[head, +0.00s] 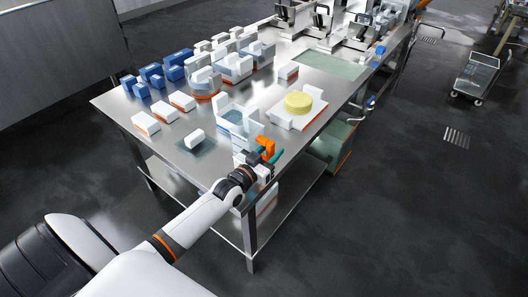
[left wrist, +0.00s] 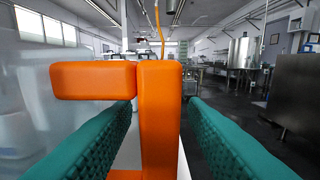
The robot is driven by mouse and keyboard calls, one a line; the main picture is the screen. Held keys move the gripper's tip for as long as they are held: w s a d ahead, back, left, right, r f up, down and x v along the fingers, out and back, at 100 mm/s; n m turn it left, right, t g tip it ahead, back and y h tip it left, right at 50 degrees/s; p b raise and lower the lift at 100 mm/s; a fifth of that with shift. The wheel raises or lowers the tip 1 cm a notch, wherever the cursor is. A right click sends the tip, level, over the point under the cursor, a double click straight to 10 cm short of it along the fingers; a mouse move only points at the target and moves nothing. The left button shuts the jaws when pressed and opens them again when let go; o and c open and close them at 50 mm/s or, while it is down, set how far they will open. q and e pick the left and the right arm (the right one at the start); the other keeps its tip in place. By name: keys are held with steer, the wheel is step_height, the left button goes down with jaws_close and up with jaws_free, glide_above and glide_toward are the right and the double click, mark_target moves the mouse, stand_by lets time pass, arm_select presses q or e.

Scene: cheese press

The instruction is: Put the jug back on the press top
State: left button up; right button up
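The jug (head: 253,134) appears to be the pale, translucent container at the table's near edge, its orange handle (head: 266,146) facing my arm. My left gripper (head: 267,156) is at this handle, its teal fingers apart. In the left wrist view the handle's upright orange bar (left wrist: 160,120) stands between the two fingers, with a narrow gap showing on each side. Its top bar runs left towards a pale translucent surface. I cannot tell which item is the press top. My right gripper is not in view.
A yellow cheese round (head: 298,102) sits on a white board (head: 281,117) to the right of the jug. White blocks (head: 146,123) and blue blocks (head: 180,58) stand on the steel table's left side. A cart (head: 476,75) stands on the floor at right.

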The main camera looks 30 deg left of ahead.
arm_select(q)
steer(key=s, duration=0.8)
steer(key=s+a, duration=0.1)
steer(key=s, duration=0.3)
